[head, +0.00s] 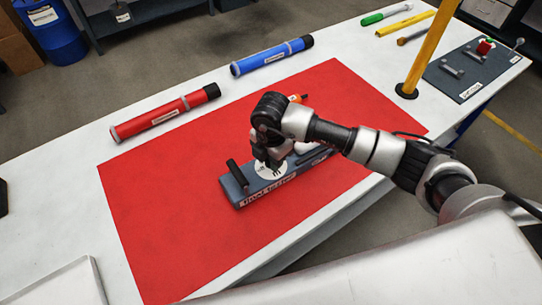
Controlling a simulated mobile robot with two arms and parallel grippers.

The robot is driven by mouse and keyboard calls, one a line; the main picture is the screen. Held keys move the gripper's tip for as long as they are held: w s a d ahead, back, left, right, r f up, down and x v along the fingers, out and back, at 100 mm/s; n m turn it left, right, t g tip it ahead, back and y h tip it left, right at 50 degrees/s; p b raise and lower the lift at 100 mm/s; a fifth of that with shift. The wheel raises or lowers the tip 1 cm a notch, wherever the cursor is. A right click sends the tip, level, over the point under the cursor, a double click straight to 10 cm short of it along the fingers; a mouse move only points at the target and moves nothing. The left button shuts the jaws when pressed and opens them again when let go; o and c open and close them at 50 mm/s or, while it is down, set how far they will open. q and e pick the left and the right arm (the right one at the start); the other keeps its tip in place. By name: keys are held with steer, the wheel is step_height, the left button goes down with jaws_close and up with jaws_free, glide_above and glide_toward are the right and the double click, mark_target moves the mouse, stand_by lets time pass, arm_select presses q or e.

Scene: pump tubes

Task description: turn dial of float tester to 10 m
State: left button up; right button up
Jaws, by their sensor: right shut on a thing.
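The float tester (237,189) is a grey-blue block with its name lettered on the front side, lying on the red mat (160,215). A black post stands at its left end. A white round dial face (263,169) with dark marks shows on its top. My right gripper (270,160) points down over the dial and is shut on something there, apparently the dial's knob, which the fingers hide. The dial's setting cannot be read. A white part and an orange-tipped part show behind the gripper, partly hidden by my arm. My left gripper is not in view.
A red tube (160,117) and a blue tube (270,56) lie behind the mat. A yellow post (430,50) stands at the right, near a grey panel (470,70) with handles. A pale tray (62,285) is at the front left. The mat's left part is clear.

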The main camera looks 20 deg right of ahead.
stand_by(0.3)
steer(key=o, duration=0.9)
steer(key=shift+o, duration=0.2)
step_height(320, 180, up, 11)
steer(key=b, duration=0.1)
steer(key=shift+a+f, duration=0.1)
